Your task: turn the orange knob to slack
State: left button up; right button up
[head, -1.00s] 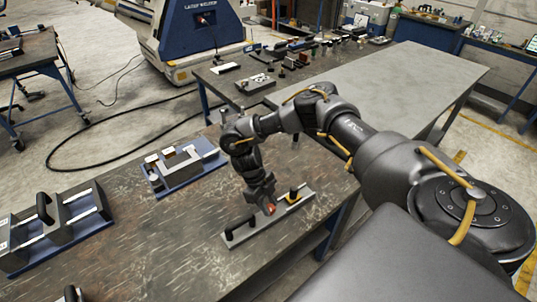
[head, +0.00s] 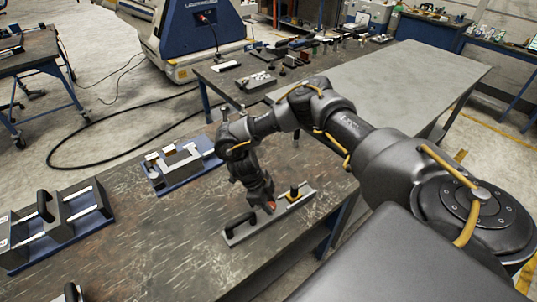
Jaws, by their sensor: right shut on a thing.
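The orange knob (head: 272,206) shows as a small orange patch at the tip of my right gripper (head: 268,205), mostly hidden by it. My right gripper comes down from above and is shut on the knob. The knob sits over a grey plate (head: 250,230) that lies on the dark worktable. A black handle (head: 239,222) stands at the plate's left end. A black post with a yellow base (head: 294,193) stands at its right end. The turn of the knob cannot be read at this size. My left gripper is not in view.
A blue tray with grey blocks (head: 180,168) lies at the table's back left. A larger blue-based fixture with a black handle (head: 60,226) stands at the left. The table (head: 150,245) is bare in the front middle. Another grey table (head: 400,85) stands behind.

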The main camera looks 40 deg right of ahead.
jog(key=o, duration=1)
jog(key=shift+c, duration=0.2)
jog(key=b+v, duration=0.2)
jog(key=v, duration=0.8)
jog(key=shift+a+r, duration=0.15)
jog(key=shift+r, duration=0.2)
jog(key=shift+w, duration=0.1)
